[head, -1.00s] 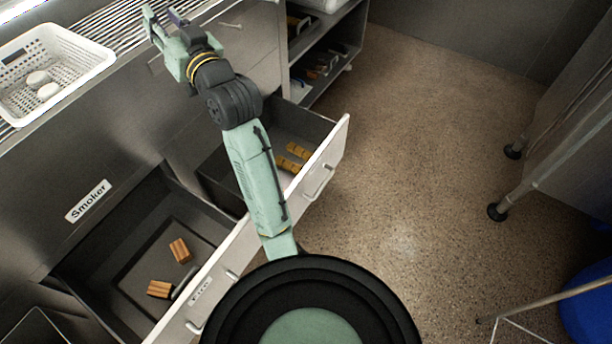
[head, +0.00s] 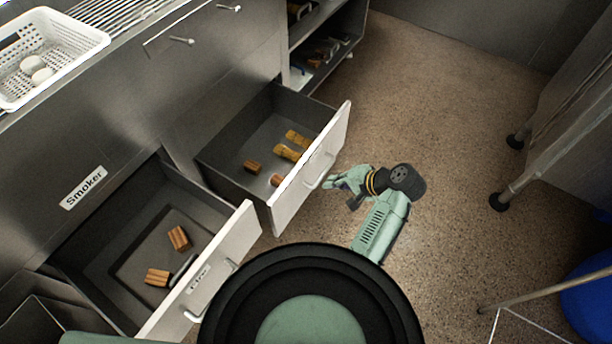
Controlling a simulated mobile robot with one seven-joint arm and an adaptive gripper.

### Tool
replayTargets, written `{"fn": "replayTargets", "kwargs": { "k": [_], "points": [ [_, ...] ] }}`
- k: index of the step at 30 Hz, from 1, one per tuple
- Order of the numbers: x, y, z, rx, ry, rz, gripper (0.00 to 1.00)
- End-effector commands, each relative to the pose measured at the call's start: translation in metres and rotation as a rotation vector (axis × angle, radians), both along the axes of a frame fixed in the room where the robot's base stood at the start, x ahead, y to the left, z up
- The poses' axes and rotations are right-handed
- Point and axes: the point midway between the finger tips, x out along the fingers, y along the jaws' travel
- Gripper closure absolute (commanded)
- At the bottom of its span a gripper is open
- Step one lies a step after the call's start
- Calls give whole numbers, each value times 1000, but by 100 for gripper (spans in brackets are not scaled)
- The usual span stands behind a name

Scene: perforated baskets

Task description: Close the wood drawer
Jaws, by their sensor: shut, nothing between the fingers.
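Two drawers stand open in the head view. The left drawer (head: 103,250), below the Smoker sign, holds two bundles of wood sticks (head: 179,238) and has a small label on its white front that I cannot read surely. The right drawer (head: 235,140) holds several brown and yellowish pieces (head: 288,152). I cannot tell for sure which one is the wood drawer. My gripper (head: 335,183) is shut and empty, outside the right drawer, close to the handle (head: 318,178) on its white front. I cannot tell whether it touches.
A white perforated basket (head: 60,42) with pale round items stands on the counter at the upper left. An open shelf (head: 325,60) stands beyond the right drawer. Metal table legs (head: 545,155) and a blue object (head: 585,305) are on the right. The floor between is clear.

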Motion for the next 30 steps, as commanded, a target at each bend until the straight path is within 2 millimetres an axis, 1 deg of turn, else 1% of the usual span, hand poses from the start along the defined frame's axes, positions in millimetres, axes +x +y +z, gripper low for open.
{"fn": "replayTargets", "kwargs": {
  "k": [1, 3, 10, 11, 15, 18, 22, 30],
  "points": [
    [4, 9, -7, 1, 2, 4, 100],
    [9, 18, -17, 1, 1, 4, 100],
    [27, 49, -50, -2, 1, 4, 100],
    [31, 53, -47, -3, -3, 5, 100],
    [41, 70, -46, -3, -3, 3, 100],
    [45, 77, -47, -2, -4, 3, 100],
    [47, 80, -48, -3, -3, 2, 100],
    [47, 81, -48, -3, -3, 1, 100]
  ]
}}
